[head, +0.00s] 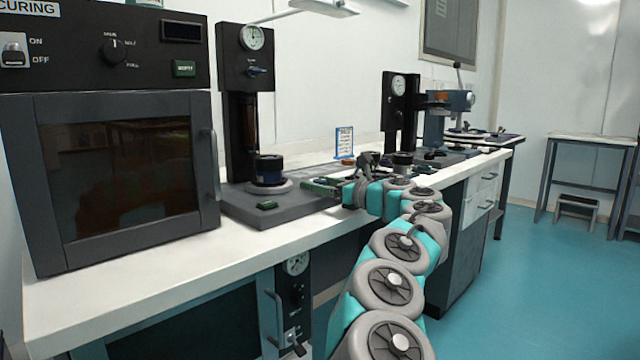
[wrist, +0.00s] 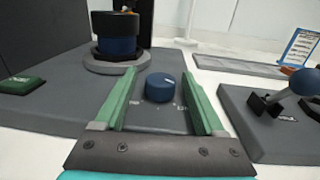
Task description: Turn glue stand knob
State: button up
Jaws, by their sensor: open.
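The glue stand (head: 246,110) stands on the white bench, with a black column, a gauge and a grey base plate. In the wrist view a blue knob (wrist: 160,87) with a pale pointer line sits on the stand's grey base (wrist: 75,120), with markings around it. My gripper (wrist: 168,90) is open, with one green finger on each side of the knob. I see a gap on both sides. In the head view my gripper (head: 322,187) is at the right edge of the base and the knob is hidden. A dark blue and black cylinder (wrist: 116,37) stands on the base's round platform.
A curing oven (head: 120,170) stands left of the stand. A green button (wrist: 22,84) is on the base. At right in the wrist view is a grey device with a blue ball-ended lever (wrist: 304,82). A blue-framed sign (head: 344,143) stands behind.

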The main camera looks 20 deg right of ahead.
grip_shut()
dwell(0.5)
